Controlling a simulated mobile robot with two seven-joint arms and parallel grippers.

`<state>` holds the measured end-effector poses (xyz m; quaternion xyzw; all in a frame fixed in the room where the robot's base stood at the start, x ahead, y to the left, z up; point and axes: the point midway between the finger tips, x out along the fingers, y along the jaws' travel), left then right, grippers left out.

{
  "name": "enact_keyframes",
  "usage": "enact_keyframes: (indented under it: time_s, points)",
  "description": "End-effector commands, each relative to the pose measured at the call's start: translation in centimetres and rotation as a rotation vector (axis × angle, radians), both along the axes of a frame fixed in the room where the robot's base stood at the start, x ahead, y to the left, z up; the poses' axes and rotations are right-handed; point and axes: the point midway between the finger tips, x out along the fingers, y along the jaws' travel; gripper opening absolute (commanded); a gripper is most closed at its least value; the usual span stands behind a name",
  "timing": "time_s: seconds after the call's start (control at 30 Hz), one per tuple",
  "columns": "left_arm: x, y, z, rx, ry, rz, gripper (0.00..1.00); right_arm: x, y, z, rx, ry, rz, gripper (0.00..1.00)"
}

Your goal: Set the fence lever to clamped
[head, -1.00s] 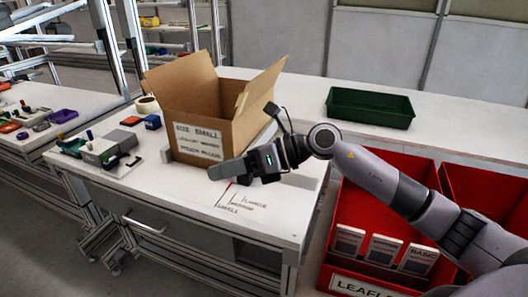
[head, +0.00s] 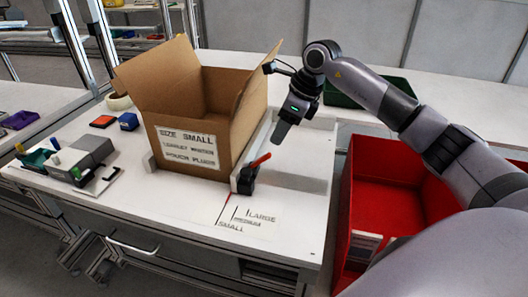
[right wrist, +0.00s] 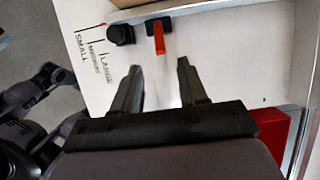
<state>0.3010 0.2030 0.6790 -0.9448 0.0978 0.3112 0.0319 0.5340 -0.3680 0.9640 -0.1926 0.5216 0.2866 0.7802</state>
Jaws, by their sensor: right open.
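The fence lever (head: 259,162) is a red handle on a black clamp block (head: 246,179) at the near right corner of the cardboard box. In the head view it points up and right, away from the block. My right gripper (head: 281,138) is above the table behind and right of the lever, fingers down, apart from it. In the right wrist view the red lever (right wrist: 159,39) lies beyond my open, empty fingers (right wrist: 158,78), beside the black clamp knob (right wrist: 121,35). My left gripper is not in view.
The open cardboard box (head: 188,145) stands left of the lever. Size marks (head: 246,217) are printed on the table in front. A red bin (head: 375,200) is at the right and a green tray (head: 345,92) is behind my arm. The table right of the lever is clear.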

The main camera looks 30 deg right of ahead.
Motion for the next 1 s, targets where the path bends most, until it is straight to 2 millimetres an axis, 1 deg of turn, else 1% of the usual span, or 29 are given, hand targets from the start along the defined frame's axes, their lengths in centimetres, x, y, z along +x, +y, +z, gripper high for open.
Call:
enact_keyframes:
  time_s: [0.03,0.2,0.4,0.6,0.87,0.9,0.97,1.0]
  points:
    - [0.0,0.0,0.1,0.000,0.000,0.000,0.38,0.3,0.4,-1.1,0.002,0.006,0.002,0.43]
    - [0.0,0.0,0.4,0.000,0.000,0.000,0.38,1.3,1.3,-4.3,0.004,0.004,0.002,0.43]
    - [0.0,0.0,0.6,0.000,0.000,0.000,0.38,2.3,2.1,-7.3,0.003,0.002,0.002,0.43]
    - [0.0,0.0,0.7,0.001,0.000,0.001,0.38,2.7,2.4,-8.6,0.002,0.000,0.001,0.43]
    - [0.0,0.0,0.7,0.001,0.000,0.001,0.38,2.8,2.4,-8.8,0.001,0.000,0.001,0.43]
    - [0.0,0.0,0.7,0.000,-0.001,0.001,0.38,2.8,2.4,-8.8,0.001,0.000,0.001,0.39]
    - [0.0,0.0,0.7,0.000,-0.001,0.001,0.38,2.8,2.4,-8.8,0.001,0.000,0.001,0.20]
    - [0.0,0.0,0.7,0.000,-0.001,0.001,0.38,2.8,2.4,-8.7,0.002,-0.001,0.001,0.07]
